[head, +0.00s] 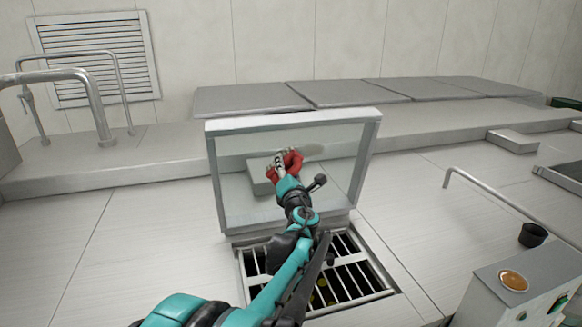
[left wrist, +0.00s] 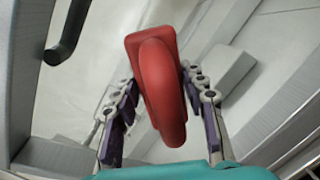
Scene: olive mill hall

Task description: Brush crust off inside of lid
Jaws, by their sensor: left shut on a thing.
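The lid (head: 222,188) stands open, a pale-framed panel upright behind a barred hatch opening (head: 248,262). Its inner face shows a pale, blurry patch (head: 314,149) near the middle, which may be crust. My left gripper (head: 281,163) is in front of this face, shut on a red brush (head: 293,159). In the left wrist view the red brush (left wrist: 162,85) sits between the two fingers; its bristles are hidden. I cannot tell whether it touches the lid. A black handle (head: 318,182) shows right of the gripper. My right gripper is not in view.
A metal rail (head: 500,205) and a control box (head: 520,285) with an amber button (head: 513,281) stand at the right, beside a black cup (head: 532,235). Bent pipes (head: 85,85) are at the left. Flat grey slabs (head: 340,93) lie behind the lid.

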